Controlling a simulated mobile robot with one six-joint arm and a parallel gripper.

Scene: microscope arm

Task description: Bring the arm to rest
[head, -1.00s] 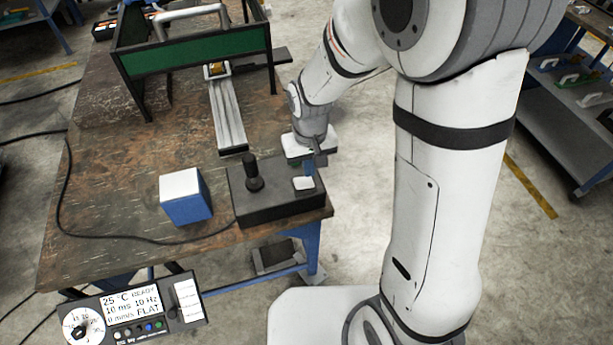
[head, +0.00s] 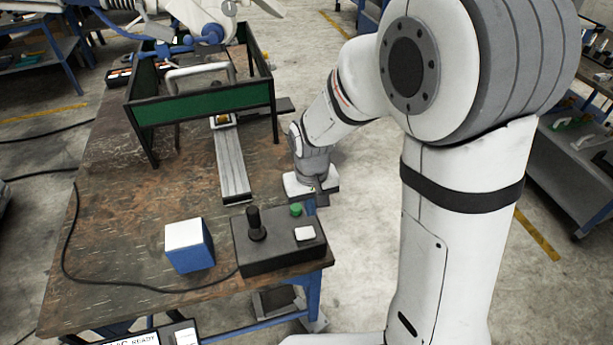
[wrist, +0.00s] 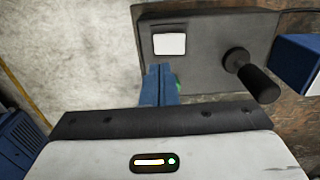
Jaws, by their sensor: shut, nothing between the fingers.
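My gripper (head: 321,199) is at the end of my bent arm, just past the back right corner of the black control box (head: 262,258). In the wrist view its blue fingers (wrist: 160,84) are together and empty, in front of the box. The box carries a black joystick (head: 255,224), a green button (head: 296,209) and a white button (head: 305,233). In the wrist view the fingers partly hide the green button (wrist: 178,86), while the white button (wrist: 170,44) shows clear. I cannot tell the exact gap between fingers and box.
A blue and white cube (head: 189,248) stands left of the box on the worn table (head: 120,215). Behind are a grey rail (head: 231,165) and a green-panelled frame (head: 200,106). A cable runs along the table's left side. Open floor lies right of the table.

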